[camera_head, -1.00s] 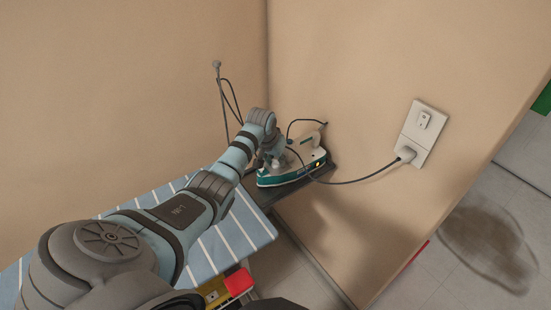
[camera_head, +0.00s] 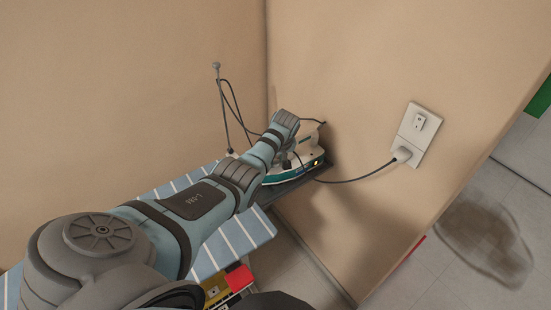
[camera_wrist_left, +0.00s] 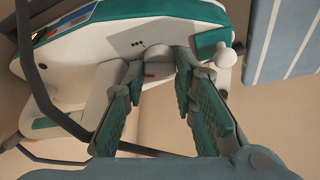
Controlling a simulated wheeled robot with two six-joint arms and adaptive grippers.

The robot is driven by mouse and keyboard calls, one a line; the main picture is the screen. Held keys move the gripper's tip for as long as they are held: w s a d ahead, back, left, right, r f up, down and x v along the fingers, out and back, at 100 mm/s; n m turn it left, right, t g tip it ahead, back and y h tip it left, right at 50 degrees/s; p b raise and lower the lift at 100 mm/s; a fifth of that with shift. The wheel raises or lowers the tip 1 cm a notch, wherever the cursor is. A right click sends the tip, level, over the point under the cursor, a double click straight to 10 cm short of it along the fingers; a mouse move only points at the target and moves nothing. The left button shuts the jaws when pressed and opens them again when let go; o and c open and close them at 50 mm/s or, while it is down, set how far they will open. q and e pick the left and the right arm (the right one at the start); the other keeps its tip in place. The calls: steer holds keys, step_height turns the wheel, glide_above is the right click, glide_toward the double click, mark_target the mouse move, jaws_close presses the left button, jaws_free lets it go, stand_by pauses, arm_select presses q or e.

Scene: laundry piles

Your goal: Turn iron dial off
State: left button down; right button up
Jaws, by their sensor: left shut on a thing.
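The white and teal iron (camera_head: 311,160) sits on the dark rest at the far end of the ironing board, close to the wall. It also fills the top of the left wrist view (camera_wrist_left: 95,48). Its round pale dial (camera_wrist_left: 157,56) shows between my fingertips there. My left gripper (camera_wrist_left: 160,70) has its green-padded fingers shut on the dial, one on each side. In the head view my wrist covers the iron's left part and hides the fingertips and the dial. My right gripper is not in view.
The blue striped ironing board (camera_head: 240,238) lies under my left arm. A cord (camera_head: 350,180) runs from the iron to a wall outlet (camera_head: 418,133). A thin cord holder (camera_head: 222,105) rises behind the board. Walls close in behind and to the right.

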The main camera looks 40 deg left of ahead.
arm_select(q)
steer(key=shift+w+n+g+y+b, duration=0.1)
steer(key=shift+n+g+y+b, duration=0.25)
steer(key=shift+n+b, duration=0.95)
steer(key=c, duration=1.3)
jaws_free()
